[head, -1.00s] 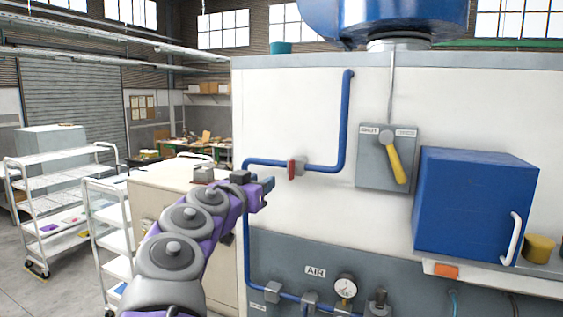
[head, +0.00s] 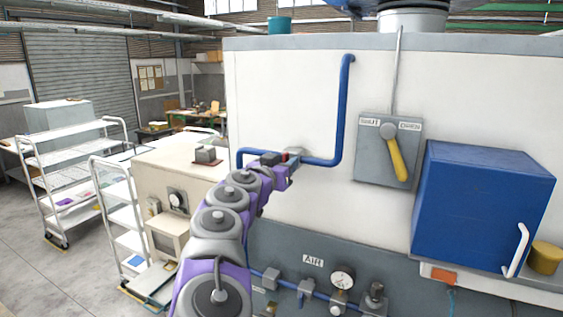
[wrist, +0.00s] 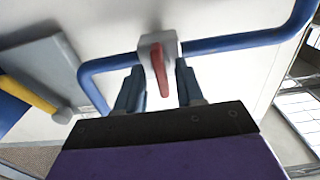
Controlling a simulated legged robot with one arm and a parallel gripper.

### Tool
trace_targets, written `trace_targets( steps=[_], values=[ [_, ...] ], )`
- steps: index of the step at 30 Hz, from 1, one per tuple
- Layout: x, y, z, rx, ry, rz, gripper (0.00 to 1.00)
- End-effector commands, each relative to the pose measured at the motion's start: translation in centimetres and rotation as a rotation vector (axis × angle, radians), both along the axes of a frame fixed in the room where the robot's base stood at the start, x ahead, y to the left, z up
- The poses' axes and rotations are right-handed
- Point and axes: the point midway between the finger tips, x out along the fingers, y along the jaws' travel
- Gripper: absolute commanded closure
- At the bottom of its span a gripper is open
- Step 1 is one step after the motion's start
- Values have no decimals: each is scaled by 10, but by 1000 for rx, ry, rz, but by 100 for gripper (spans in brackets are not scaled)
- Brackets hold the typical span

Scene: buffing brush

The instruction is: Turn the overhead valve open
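A small valve with a red lever (wrist: 160,65) and a grey body (wrist: 157,40) sits on the blue pipe (wrist: 235,43) on the white wall. My gripper (wrist: 158,88) is open in the wrist view, with one finger on each side of the red lever; I cannot tell if either touches it. In the head view my gripper (head: 287,168) covers most of this valve. To its right, a grey plate (head: 371,172) marked SHUT and OPEN carries a yellow lever (head: 397,160) that hangs down and slightly right. The plate also shows at the wrist view's left (wrist: 52,62).
A blue box (head: 475,205) with a white handle juts out right of the plate. Below are a pressure gauge (head: 342,280) and AIR fittings. A cream cabinet (head: 160,172) and white shelf carts (head: 75,150) stand left.

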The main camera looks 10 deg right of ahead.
Motion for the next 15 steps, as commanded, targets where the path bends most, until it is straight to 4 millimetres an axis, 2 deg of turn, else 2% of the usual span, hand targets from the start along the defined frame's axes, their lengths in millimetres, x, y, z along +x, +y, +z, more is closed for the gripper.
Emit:
trace_targets(
  steps=[3,12,15],
  values=[
    [0,4,0,-3,0,0,65],
    [-3,10,1,-7,-1,0,94],
    [-3,10,2,-7,-3,1,100]
  ],
)
